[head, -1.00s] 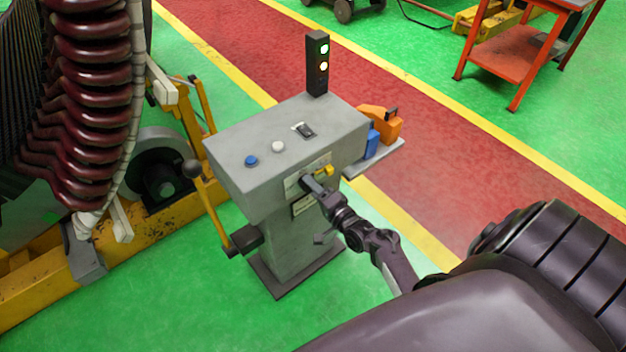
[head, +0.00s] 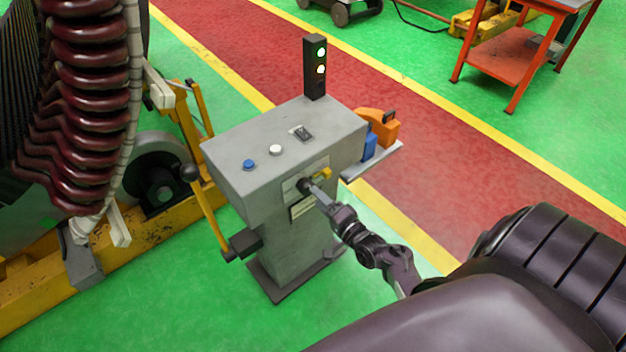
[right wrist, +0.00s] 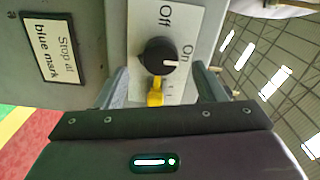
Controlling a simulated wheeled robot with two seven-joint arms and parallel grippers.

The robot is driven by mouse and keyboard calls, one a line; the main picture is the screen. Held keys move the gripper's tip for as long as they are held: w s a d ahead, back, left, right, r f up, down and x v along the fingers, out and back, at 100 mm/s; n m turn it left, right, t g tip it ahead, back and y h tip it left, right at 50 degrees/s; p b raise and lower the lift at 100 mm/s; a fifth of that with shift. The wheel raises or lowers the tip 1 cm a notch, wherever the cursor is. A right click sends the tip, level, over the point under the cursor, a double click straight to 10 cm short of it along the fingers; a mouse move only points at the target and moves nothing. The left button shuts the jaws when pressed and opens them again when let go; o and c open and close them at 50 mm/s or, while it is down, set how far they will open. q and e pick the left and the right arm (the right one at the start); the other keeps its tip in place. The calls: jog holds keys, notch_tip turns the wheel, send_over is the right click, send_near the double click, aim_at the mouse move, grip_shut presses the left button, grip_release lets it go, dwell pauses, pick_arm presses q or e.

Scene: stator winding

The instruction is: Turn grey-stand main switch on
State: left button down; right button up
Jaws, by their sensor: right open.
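The grey stand (head: 285,225) stands in the middle of the head view. The main switch, a round black knob (right wrist: 157,56), sits on its front plate between the labels Off and On in the right wrist view. The knob's white mark points right, on the side of the On label. In the head view the knob (head: 304,185) is partly behind my fingers. My right gripper (head: 317,191) is open just in front of it. In the right wrist view, my right gripper's fingers (right wrist: 160,78) are spread either side of the knob, apart from it. My left gripper is not in view.
A yellow part (right wrist: 155,93) is beside the knob. A lever (head: 205,210) stands left.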

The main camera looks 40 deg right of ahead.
jog(key=shift+s+d, duration=0.15)
jog(key=shift+s, duration=1.6)
jog(key=s+a+f+n+g, duration=0.2)
jog(key=s+a+f+g, duration=0.1)
jog(key=f, duration=0.4)
jog(key=s+a+f+n+g+y, duration=0.1)
jog(key=s+a+f+n+g, duration=0.2)
jog(key=f, duration=0.5)
jog(key=s+a+f+n+g, duration=0.2)
jog(key=s+a+f, duration=0.2)
jog(key=f, duration=0.3)
jog(key=s+f+n+g+h, duration=0.1)
jog(key=s+f+n+g, duration=0.3)
jog(key=s+f, duration=0.3)
jog(key=s+f+n+g+h, duration=0.1)
jog(key=s+f+n+g, duration=0.4)
jog(key=s, duration=1.3)
jog(key=shift+a+f+n, duration=0.3)
jog(key=shift+f+n, duration=0.3)
jog(key=shift+f, duration=0.35)
